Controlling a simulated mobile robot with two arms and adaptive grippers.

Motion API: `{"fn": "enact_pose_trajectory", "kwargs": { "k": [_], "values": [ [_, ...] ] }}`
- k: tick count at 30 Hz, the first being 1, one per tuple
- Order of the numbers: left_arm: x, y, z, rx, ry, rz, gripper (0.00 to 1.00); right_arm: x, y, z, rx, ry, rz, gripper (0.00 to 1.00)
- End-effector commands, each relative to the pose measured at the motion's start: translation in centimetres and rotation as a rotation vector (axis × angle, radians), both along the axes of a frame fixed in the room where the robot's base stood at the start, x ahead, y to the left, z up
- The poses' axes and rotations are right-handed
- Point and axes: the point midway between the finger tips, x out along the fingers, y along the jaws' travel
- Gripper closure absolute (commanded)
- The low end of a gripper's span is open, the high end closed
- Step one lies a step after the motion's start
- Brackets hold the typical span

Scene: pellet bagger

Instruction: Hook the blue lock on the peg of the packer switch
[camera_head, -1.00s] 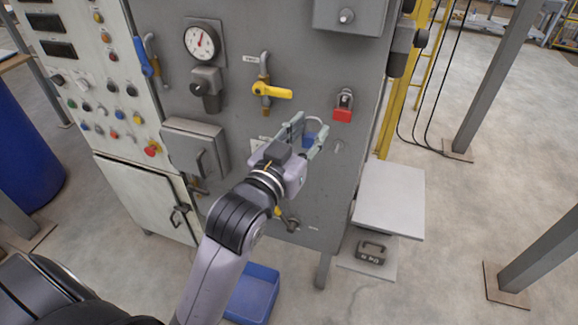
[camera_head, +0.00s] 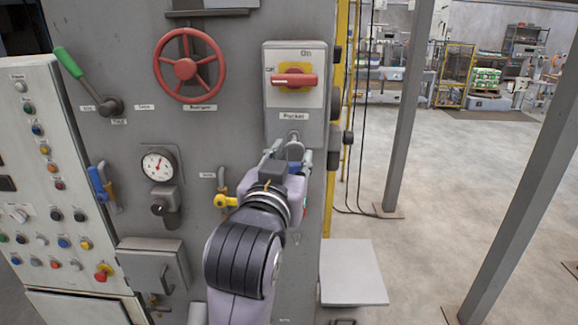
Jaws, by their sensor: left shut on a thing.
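The packer switch (camera_head: 308,98) is a grey box with a red handle (camera_head: 294,81) lying level on a yellow plate. Its peg (camera_head: 294,135) shows at the bottom of the box, below the label. My left gripper (camera_head: 289,152) is just under the box, shut on the blue lock (camera_head: 295,151). The lock's body shows between the fingers, close below the peg; whether its shackle touches the peg I cannot tell. My right gripper is not in view.
A red valve wheel (camera_head: 187,66) and a green-handled lever (camera_head: 86,80) sit left of the switch. A yellow valve handle (camera_head: 225,201) is left of my wrist. A grey post (camera_head: 407,105) stands right, with open floor around it.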

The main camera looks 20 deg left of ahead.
Motion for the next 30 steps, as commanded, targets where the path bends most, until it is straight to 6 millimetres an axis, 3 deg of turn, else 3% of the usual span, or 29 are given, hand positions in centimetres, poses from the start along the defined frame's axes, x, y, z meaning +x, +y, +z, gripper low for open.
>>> {"fn": "enact_pose_trajectory", "kwargs": {
  "k": [30],
  "values": [
    [5.9, 1.8, -0.7, 0.001, -0.001, 0.002, 0.96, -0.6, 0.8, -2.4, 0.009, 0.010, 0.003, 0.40]
  ]
}}
